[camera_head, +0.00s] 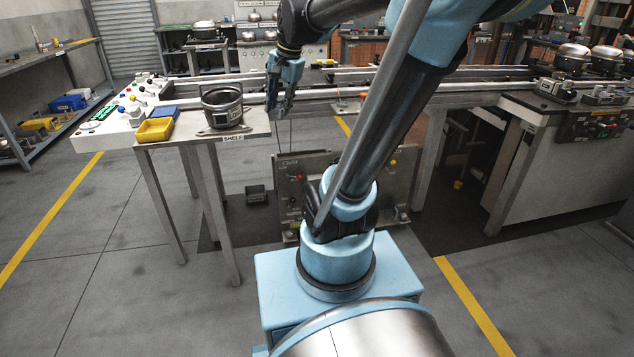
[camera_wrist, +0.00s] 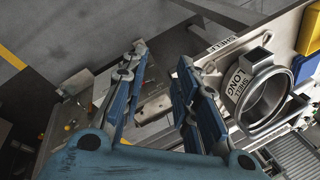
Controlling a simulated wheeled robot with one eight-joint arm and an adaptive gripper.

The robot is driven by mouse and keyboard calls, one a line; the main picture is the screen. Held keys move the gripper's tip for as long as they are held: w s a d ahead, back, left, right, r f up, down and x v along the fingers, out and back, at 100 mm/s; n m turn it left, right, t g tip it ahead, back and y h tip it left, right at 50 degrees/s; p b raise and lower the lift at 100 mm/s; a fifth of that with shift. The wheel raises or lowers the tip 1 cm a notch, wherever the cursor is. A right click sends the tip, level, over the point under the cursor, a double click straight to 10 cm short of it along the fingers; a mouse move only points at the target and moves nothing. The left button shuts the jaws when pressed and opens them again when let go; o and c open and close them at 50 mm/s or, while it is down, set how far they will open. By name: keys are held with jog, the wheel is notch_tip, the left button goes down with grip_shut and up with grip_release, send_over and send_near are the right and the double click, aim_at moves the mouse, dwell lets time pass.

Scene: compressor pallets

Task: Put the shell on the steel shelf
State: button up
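The shell (camera_head: 222,111), a dark grey open cylinder, stands upright on the steel shelf (camera_head: 257,126), a small table with a SHELF label on its front edge. In the wrist view the shell (camera_wrist: 239,86) carries a white tag reading "SHELL LONG" and sits to the right of my fingers. My gripper (camera_head: 281,108) hangs beyond the shelf's right edge, apart from the shell. In the wrist view the two blue fingers of my gripper (camera_wrist: 161,57) are spread with nothing between them.
A yellow bin (camera_head: 154,131) and a blue bin (camera_head: 164,113) sit left of the shell. A panel with coloured knobs (camera_head: 128,103) adjoins the shelf's left side. A conveyor (camera_head: 340,92) runs behind. A low control box (camera_head: 290,190) stands on the floor beside my base.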

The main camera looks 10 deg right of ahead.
jog(key=s+d+f+n+h, duration=0.1)
jog(key=s+d+f+n, duration=0.2)
jog(key=s+f, duration=0.5)
jog(key=s+d+f+n+h, duration=0.1)
jog(key=s+d+f+n, duration=0.3)
jog(key=s+f, duration=0.5)
jog(key=shift+s+d+n+g, duration=0.2)
jog(key=shift+s+n+g, duration=0.1)
jog(key=shift+n, duration=0.3)
jog(key=shift+w, duration=0.1)
